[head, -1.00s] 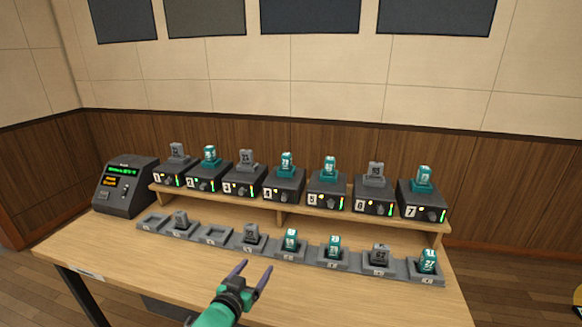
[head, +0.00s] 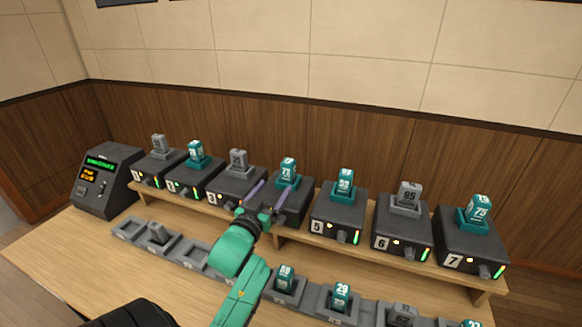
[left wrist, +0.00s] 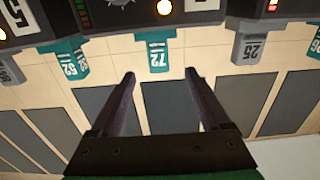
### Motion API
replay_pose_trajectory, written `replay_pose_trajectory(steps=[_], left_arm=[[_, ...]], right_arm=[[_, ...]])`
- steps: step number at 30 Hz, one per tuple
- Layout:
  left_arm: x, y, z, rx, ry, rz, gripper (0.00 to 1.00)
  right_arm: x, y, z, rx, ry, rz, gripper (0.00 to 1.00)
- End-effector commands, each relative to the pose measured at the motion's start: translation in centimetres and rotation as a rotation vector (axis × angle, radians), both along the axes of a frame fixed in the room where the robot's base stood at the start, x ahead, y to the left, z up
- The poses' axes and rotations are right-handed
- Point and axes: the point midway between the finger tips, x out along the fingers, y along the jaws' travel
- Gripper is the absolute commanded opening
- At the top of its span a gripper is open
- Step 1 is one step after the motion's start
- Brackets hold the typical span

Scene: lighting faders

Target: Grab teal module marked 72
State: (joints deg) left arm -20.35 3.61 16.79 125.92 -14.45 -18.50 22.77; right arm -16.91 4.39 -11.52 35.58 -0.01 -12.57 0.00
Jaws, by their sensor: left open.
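The teal module marked 72 (left wrist: 157,57) hangs upside down in the left wrist view, where its number is readable. In the head view the teal module (head: 288,170) stands upright in the fourth dark fader box (head: 294,208) on the raised shelf. My left gripper (head: 276,188) is open, its two purple-grey fingers pointing at that box from the front. In the left wrist view the open fingers (left wrist: 160,76) lie either side of the module's line, with empty space between them; I see no contact. The gripper hides part of the box front. My right gripper is not in view.
A front row of grey trays (head: 195,256) holds several modules. A console with a screen (head: 106,180) stands at the left.

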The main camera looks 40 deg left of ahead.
Motion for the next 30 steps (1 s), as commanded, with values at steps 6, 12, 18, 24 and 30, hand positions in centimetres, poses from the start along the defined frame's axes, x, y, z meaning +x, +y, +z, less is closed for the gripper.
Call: replay_pose_trajectory(steps=[6,12,18,24,30], left_arm=[[4.8,1.7,0.3,0.000,-0.001,0.000,0.80],[7.5,2.3,0.3,-0.002,-0.001,0.000,0.80],[10.3,3.2,-0.1,0.000,0.001,0.000,0.80],[10.3,3.2,-0.2,0.000,0.001,-0.001,0.80],[10.3,3.2,-0.2,0.000,0.001,-0.001,0.04]], right_arm=[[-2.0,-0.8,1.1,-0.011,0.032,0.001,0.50],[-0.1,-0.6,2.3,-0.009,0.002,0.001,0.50],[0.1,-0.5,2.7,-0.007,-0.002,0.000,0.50],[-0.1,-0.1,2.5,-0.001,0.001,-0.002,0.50],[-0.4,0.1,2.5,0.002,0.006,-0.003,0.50]])
